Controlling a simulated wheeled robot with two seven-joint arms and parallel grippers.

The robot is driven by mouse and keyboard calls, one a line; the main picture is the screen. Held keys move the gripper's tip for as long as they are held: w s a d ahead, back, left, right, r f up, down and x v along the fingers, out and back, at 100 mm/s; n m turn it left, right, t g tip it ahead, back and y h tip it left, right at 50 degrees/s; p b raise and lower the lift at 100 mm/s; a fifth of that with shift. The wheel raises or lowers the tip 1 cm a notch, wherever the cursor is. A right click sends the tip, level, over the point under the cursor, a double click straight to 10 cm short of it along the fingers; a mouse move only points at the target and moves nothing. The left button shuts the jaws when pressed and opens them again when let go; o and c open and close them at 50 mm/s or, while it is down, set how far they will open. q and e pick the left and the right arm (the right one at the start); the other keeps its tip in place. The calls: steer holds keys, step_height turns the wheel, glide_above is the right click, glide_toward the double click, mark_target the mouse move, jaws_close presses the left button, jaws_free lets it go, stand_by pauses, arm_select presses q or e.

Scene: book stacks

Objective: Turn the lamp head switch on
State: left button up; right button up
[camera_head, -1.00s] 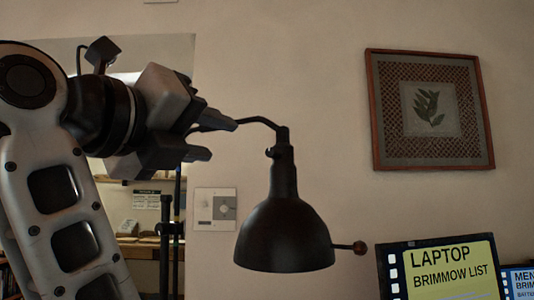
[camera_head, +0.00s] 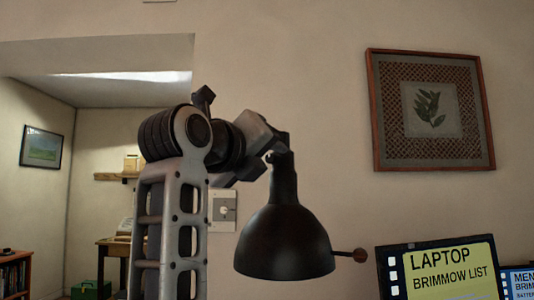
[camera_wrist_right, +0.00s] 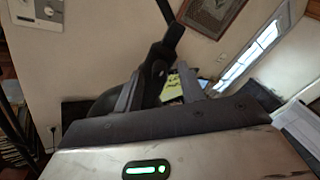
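A dark lamp head (camera_head: 285,240) with a bell-shaped shade hangs mouth down in the head view. A small switch-like part (camera_head: 268,157) shows at the left of the lamp's neck, partly hidden by my gripper. My right gripper (camera_head: 265,156) is beside the neck, its fingers apart. In the right wrist view, the dark lamp neck (camera_wrist_right: 158,68) shows beyond and between the open fingers of the gripper (camera_wrist_right: 158,88). Whether they touch it I cannot tell. My left gripper is out of view.
Screens, one reading "LAPTOP" (camera_head: 450,272), stand at lower right. A framed leaf picture (camera_head: 430,110) hangs on the wall behind. A wall plate (camera_head: 223,211) is behind my arm. Open air lies right of the lamp above the screens.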

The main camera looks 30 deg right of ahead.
steer(key=shift+w+d, duration=0.2)
steer(key=shift+d, duration=0.1)
jaws_close()
